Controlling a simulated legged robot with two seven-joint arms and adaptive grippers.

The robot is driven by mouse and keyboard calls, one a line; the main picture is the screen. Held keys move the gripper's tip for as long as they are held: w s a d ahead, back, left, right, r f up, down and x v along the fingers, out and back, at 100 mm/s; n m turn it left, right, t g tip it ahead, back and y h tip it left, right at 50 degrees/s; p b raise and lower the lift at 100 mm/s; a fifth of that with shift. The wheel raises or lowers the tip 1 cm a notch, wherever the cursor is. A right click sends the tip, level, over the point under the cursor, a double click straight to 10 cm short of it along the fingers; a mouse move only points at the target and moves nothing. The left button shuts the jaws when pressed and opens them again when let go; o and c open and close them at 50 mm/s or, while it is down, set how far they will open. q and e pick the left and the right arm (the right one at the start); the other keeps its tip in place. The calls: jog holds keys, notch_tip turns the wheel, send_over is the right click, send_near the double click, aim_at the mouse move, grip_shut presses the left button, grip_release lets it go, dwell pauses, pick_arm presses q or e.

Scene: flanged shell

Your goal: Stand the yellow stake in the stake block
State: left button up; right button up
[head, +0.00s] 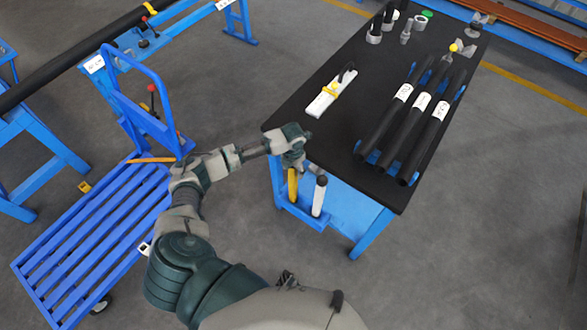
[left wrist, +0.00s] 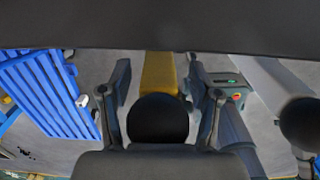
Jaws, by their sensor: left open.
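The yellow stake (head: 292,186) stands upright at the near end of the black table, its lower end in a blue holder (head: 299,211) that looks like the stake block. A white stake (head: 319,199) with a dark round top stands just right of it. My left gripper (head: 293,165) is open above the yellow stake and hides its top in the head view. In the left wrist view the yellow stake (left wrist: 158,75) shows beyond its black round top (left wrist: 158,118), which lies between the spread fingers (left wrist: 160,100). I cannot tell whether the fingers touch it. My right gripper is not in view.
The black tabletop (head: 300,120) holds a white and yellow tool (head: 330,93), several black tubes (head: 405,120) with white labels and small parts at the far end. A blue slatted cart (head: 95,235) stands left. Grey floor lies between cart and table.

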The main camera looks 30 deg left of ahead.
pick_arm(q)
notch_tip(320, 180, up, 12)
jog(key=shift+s+p, duration=0.1)
jog(key=shift+p, duration=0.55)
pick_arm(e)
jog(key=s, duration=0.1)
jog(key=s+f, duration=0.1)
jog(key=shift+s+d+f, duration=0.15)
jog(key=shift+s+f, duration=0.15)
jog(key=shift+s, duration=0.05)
